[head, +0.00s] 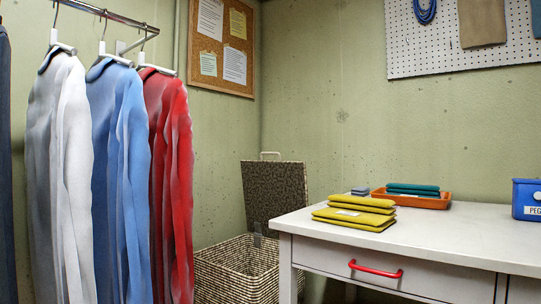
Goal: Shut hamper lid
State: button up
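A woven hamper (225,272) stands on the floor in the corner, between the hanging shirts and the white table. Its dark brown lid (272,188) is open and stands upright at the back of the hamper. A pale handle (270,154) sits on the lid's top edge. The part of the hamper that I can see into looks empty, but its bottom is hidden. The table's corner hides the lid's lower right part and some of the hamper's right side. My gripper is not in view.
White, blue and red shirts (180,190) hang from a rail at the left. The white table (440,240) at the right has a red drawer handle (375,269) and bears yellow folded cloths (355,212), an orange tray (434,202) and a blue box (527,190).

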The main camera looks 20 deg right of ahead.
aim_at(273, 189)
jog(key=u, duration=0.25)
jog(key=i, duration=0.9)
jog(key=z, duration=0.1)
